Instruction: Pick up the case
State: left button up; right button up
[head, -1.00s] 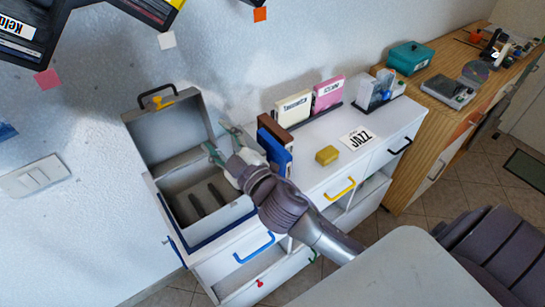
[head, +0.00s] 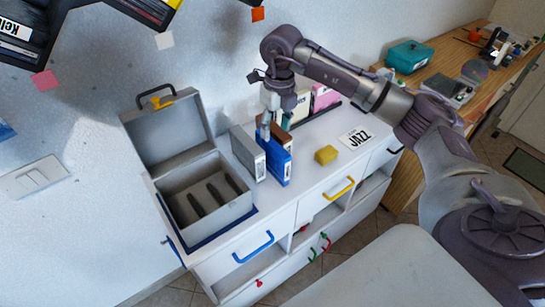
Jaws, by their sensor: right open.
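Upright disc cases stand on the white cabinet top: a grey one (head: 248,153), a brown one (head: 283,145) and a blue one (head: 273,160) in front of the brown. My right gripper (head: 266,131) is open and points down over the blue and brown cases, at their top edges. I cannot tell whether its fingers straddle or touch one of them. A cream case (head: 298,108) and a pink case (head: 325,97) stand behind, partly hidden by my right gripper and arm. My left gripper is not in view.
An open grey box (head: 205,222) with a raised handled lid stands at the left end of the cabinet; dark slots show inside. A yellow block (head: 326,154) and a JAZZ card (head: 355,138) lie to the right. A teal box (head: 409,56) is on the wooden counter behind.

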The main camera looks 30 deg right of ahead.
aim_at(280, 149)
jog(key=shift+s+d+f+h, duration=0.1)
jog(key=shift+d+f+h, duration=0.05)
jog(key=shift+d, duration=0.25)
jog(key=shift+s+d+f+h, duration=0.1)
jog(key=shift+d+f+h, duration=0.05)
jog(key=shift+d, duration=0.25)
notch_tip(280, 149, down, 7)
jog(key=shift+w+f+p, duration=0.1)
jog(key=shift+f+p, duration=0.1)
jog(key=shift+p, duration=0.85)
jog(key=shift+a+f+p, duration=0.1)
jog(key=shift+f+p, duration=0.2)
notch_tip(280, 149, down, 4)
jog(key=shift+a+r+p, duration=0.1)
jog(key=shift+r+p, duration=0.05)
jog(key=shift+p, duration=0.75)
jog(key=shift+f, duration=0.5)
grip_shut()
